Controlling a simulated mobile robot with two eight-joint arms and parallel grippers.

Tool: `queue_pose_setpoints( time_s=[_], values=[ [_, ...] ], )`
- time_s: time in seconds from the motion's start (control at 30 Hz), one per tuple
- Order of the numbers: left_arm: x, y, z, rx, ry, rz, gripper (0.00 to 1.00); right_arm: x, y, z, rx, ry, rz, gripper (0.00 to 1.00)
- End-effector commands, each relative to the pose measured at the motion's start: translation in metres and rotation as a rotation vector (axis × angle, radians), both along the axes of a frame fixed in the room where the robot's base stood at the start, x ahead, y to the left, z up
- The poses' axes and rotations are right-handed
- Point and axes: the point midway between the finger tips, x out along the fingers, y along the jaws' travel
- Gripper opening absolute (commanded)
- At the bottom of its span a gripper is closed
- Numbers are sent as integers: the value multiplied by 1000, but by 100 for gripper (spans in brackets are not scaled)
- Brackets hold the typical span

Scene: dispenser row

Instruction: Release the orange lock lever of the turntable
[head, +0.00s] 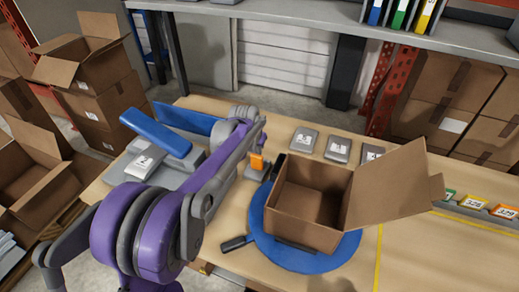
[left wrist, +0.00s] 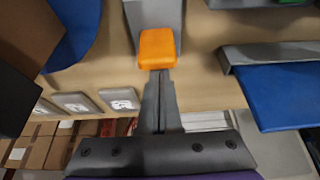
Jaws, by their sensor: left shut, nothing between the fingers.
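The orange lock lever (head: 256,163) stands on a small grey base beside the blue turntable (head: 347,250). In the left wrist view the lever (left wrist: 157,46) is a rounded orange block on a grey housing, at top centre. My left gripper (left wrist: 158,76) is shut and empty, its fingertips right at the lever's edge; I cannot tell whether they touch. In the head view my left arm reaches in from the left, and the left gripper (head: 259,138) is close by the lever. An open cardboard box (head: 305,212) sits on the turntable. My right gripper is not in view.
A grey device with a blue lid (head: 155,132) stands left of the lever, partly behind my arm. Several grey numbered pads (head: 304,140) lie at the table's back.

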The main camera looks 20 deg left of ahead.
Motion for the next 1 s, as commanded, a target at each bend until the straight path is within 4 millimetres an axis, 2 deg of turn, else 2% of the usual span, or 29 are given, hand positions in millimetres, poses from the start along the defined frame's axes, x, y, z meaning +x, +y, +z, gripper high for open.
queue_pose_setpoints(
  time_s=[0.27,0.57,1.0],
  values=[
    [-19,-1,-2,12,-191,0,0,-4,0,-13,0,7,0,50],
    [-16,-1,2,11,-183,0,0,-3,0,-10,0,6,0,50],
    [-16,-1,17,10,-182,0,0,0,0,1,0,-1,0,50]
  ],
)
